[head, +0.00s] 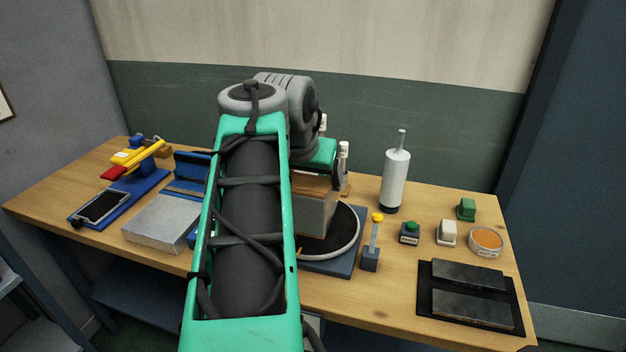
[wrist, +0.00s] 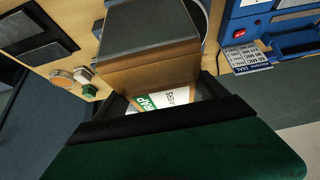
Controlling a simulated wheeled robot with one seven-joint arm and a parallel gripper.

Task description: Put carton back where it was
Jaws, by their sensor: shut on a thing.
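The carton (head: 315,213) is a box with grey sides and a brown upper part, in the middle of the table view. In the wrist view the carton (wrist: 150,65) shows a grey face, a brown face and a white and green printed label. My gripper (head: 322,172) is shut on the carton from above. The carton is over or on a turntable (head: 351,245) with a black disc and pale rim; I cannot tell whether it touches. My arm hides the carton's left side and part of the turntable.
Close to the right stand a post with a yellow top (head: 376,230), a white cylinder (head: 396,180) and a green-button box (head: 409,235). A black tray (head: 425,305) lies front right. A white bottle (head: 344,155) stands behind.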

